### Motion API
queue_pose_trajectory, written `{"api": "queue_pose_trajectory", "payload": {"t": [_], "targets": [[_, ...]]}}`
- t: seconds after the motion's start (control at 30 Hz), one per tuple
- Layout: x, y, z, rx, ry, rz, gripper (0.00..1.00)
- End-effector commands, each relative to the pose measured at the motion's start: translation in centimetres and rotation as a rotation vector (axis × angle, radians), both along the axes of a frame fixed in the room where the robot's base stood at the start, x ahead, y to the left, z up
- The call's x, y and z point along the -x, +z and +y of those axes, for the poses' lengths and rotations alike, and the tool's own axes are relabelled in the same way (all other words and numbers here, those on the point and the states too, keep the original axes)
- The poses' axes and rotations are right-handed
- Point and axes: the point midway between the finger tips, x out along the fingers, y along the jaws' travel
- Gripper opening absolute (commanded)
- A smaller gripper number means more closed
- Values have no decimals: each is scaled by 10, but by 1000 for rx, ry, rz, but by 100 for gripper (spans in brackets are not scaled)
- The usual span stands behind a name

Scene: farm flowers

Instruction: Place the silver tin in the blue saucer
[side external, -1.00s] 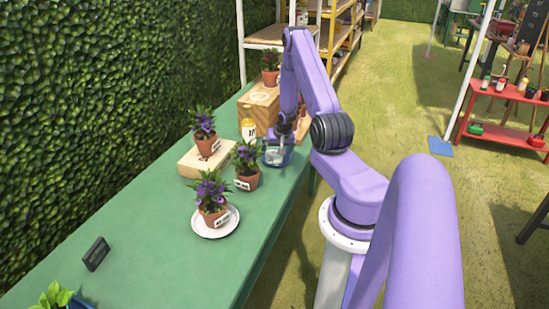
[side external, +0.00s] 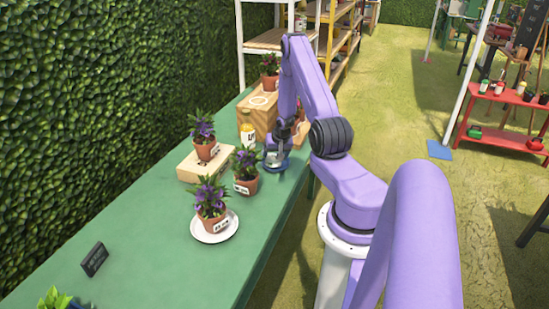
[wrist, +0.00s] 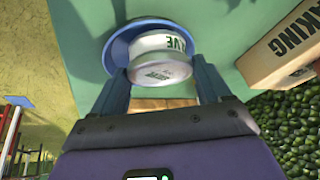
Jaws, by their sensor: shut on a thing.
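The silver tin (wrist: 160,68), with a pale label band, sits between the two blue fingers of my gripper (wrist: 160,76) in the wrist view. My gripper is shut on its sides. The blue saucer (wrist: 119,50) lies directly beyond the tin, its rim showing around the tin's far end. In the side view the saucer (side external: 277,167) is on the green table near its right edge, with my gripper (side external: 275,150) over it. The tin is small and partly hidden there, and I cannot tell whether it touches the saucer.
A potted purple flower (side external: 245,172) stands close to the left of the saucer. Another pot is on a white plate (side external: 214,235), and another on a wooden block (side external: 193,168). A yellow-labelled container (side external: 248,136) and a wooden crate (side external: 258,108) stand behind.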

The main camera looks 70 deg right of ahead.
Motion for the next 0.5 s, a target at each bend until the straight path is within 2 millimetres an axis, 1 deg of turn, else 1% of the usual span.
{"api": "queue_pose_trajectory", "payload": {"t": [0.17, 0.27, 0.47, 0.5], "targets": [[-1, 16, 0, 2, 1, -2, 39], [-1, 32, -1, 5, 1, -4, 39], [0, 73, -1, 5, 2, -3, 39], [0, 77, -1, 4, 3, -2, 39]]}}
